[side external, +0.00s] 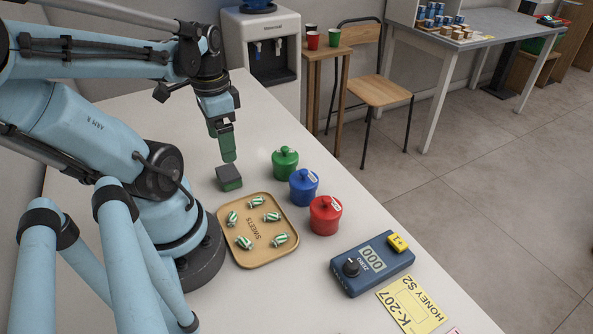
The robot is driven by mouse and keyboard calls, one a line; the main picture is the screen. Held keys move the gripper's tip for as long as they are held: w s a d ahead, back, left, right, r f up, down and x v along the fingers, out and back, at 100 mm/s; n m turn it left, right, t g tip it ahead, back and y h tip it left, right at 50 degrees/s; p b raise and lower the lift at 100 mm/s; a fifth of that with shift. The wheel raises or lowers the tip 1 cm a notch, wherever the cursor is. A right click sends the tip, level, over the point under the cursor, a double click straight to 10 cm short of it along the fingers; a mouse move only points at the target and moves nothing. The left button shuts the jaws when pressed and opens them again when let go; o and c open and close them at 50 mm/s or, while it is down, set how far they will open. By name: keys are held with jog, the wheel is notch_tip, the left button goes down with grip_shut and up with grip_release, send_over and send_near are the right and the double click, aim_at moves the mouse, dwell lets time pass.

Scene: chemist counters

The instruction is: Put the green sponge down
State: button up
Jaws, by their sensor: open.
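The green sponge (230,184) is a small block with a dark grey top and a green lower part. It sits on the white counter, just behind the wooden tray. My gripper (229,158) points down a little above the sponge, with a small gap between them. Its green fingers overlap in this view, so the space between them is hidden. The gripper is open and nothing shows in it.
A tray (226,250) of several striped sweets lies in front of the sponge. Green (285,162), blue (303,188) and red (325,216) lidded pots stand in a row to the right. A blue meter (370,264) lies nearer the front. Counter behind the sponge is clear.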

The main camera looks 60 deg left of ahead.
jog(key=w+d+r+t, duration=0.2)
jog(key=w+d+t, duration=0.1)
jog(key=w+d, duration=0.4)
jog(key=w+d+r+t, duration=0.2)
jog(key=w+d+t, duration=0.2)
jog(key=w+d, duration=0.3)
jog(key=shift+w+d+r, duration=0.25)
jog(key=shift+w+d, duration=0.05)
jog(key=shift+w, duration=0.25)
jog(key=shift+o, duration=0.5)
